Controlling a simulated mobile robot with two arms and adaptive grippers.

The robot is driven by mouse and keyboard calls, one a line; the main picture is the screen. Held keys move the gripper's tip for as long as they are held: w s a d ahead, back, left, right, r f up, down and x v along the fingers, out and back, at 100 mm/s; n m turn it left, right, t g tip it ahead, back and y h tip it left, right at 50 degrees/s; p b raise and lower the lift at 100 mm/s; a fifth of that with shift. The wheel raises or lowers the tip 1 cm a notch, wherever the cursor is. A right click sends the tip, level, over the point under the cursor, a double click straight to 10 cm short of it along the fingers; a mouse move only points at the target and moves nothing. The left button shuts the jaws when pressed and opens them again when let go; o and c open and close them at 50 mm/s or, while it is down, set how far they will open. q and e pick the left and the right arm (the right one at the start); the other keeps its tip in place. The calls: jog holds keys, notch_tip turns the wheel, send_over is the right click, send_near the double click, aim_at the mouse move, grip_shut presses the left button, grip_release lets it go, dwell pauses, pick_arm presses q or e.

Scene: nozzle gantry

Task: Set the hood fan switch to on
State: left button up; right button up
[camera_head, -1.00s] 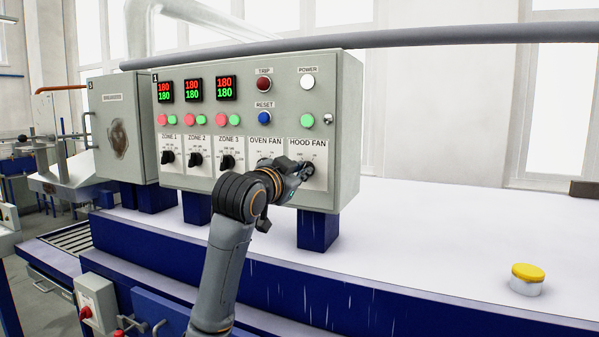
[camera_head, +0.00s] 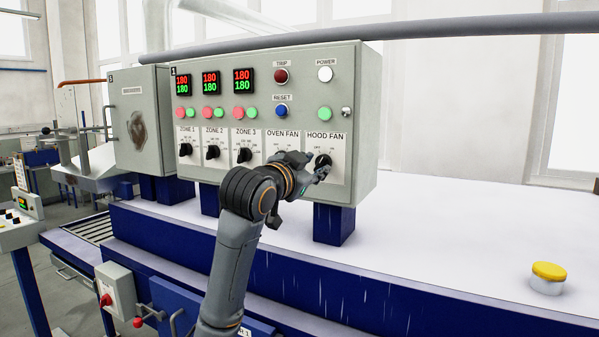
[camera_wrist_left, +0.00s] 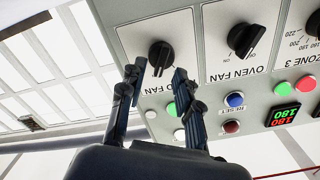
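The hood fan switch (camera_head: 322,161) is a black rotary knob on a white label plate at the lower right of the grey control panel (camera_head: 362,120). It shows close up in the left wrist view (camera_wrist_left: 161,55), where the picture is upside down and its grip bar stands nearly upright, slightly tilted. My left gripper (camera_head: 317,173) is in front of the knob, just below it. In the left wrist view its two fingers (camera_wrist_left: 157,76) are spread apart and empty, with the knob beyond the gap; contact is not visible. My right gripper is in neither view.
The oven fan knob (camera_wrist_left: 247,39) is beside the hood fan plate, tilted diagonally. Zone knobs, push buttons and red-green displays (camera_head: 244,80) fill the rest of the panel. A yellow-topped button (camera_head: 548,272) stands on the white surface at right, which is otherwise mostly clear.

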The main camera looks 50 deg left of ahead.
pick_arm(q)
jog(key=v, duration=0.9)
jog(key=shift+s, duration=0.35)
jog(key=shift+d, duration=0.1)
